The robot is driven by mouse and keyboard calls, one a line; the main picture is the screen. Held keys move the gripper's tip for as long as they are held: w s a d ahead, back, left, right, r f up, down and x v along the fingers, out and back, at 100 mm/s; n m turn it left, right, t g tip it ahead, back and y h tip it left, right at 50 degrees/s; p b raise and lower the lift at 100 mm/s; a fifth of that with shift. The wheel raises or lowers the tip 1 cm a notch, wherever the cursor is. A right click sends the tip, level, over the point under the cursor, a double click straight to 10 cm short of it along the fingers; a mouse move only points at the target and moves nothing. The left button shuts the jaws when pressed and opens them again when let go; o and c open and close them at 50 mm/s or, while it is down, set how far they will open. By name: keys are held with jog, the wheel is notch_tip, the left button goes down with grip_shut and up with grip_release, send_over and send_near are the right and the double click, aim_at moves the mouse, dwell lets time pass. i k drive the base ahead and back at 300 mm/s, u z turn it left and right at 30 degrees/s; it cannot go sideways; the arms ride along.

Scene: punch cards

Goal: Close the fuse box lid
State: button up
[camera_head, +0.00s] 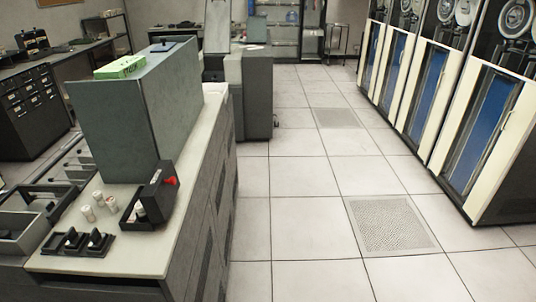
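The fuse box (131,221) is a small dark box on the counter at the lower left. Its lid (157,192) stands raised at the box's right side, with a red part and a pale label on it. A pale cylindrical fuse (140,211) shows inside the open box. A few more pale fuses (99,198) stand on the counter left of the box. My gripper is not in view.
A black holder (77,243) sits at the counter's (140,257) front left. A tall grey-green cabinet (150,105) with a green box (120,67) on top stands behind the fuse box. The tiled floor (310,225) to the right is clear, with tape units (485,125) beyond.

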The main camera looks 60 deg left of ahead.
aim_at(159, 195)
jog(key=z, duration=0.05)
jog(key=k, duration=0.1)
jog(key=u, duration=2.85)
jog(key=i, duration=1)
jog(key=z, duration=0.2)
jog(key=k, duration=1.05)
jog(key=u, duration=0.45)
jog(key=i, duration=0.15)
jog(key=z, duration=0.1)
